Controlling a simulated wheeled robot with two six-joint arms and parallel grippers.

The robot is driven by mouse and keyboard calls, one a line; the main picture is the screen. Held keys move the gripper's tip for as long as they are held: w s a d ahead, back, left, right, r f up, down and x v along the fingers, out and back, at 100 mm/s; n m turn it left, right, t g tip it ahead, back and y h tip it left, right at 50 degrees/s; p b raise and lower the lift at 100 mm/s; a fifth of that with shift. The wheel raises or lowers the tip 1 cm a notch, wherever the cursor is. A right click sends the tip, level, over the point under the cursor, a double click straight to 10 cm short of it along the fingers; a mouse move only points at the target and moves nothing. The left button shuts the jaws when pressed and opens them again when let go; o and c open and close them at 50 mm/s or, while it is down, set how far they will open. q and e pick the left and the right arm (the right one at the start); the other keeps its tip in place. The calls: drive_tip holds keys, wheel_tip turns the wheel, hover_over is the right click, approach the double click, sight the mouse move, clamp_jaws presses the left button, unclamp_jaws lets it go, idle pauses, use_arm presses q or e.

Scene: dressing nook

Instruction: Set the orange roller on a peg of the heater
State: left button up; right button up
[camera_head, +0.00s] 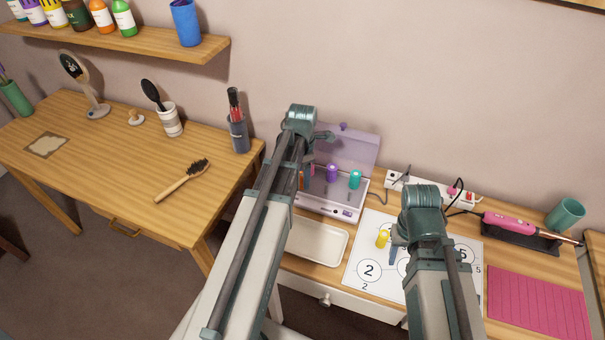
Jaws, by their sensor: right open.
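The heater (323,209) is a pale purple box with its lid (352,145) raised, at the back of the right-hand table. A purple roller (332,173) and a teal roller (355,179) stand upright on it. A thin strip of orange, likely the orange roller (301,181), shows at the heater's left, beside my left arm. My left gripper (307,172) is over the heater's left part, mostly hidden by its own arm; I cannot tell whether it holds the orange piece. My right gripper (393,254) is open, low over the numbered mat, just right of a yellow roller (382,238).
A cream tray (325,244) lies in front of the heater. The numbered white mat (358,251) is to its right. A power strip (407,184), cables, a pink curling iron (510,223), a teal cup (565,213) and a pink mat (540,305) fill the right side.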

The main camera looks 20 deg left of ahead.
use_arm(q)
drive_tip(key=shift+o, duration=0.6)
use_arm(e)
drive_tip(key=shift+r, duration=0.1)
use_arm(q)
wheel_tip(320, 180, up, 15)
drive_tip(key=p, duration=1.4)
drive_tip(key=shift+f+p, duration=0.15)
drive_tip(key=shift+p, duration=0.2)
use_arm(e)
wheel_tip(320, 180, up, 14)
drive_tip(key=shift+r, duration=0.25)
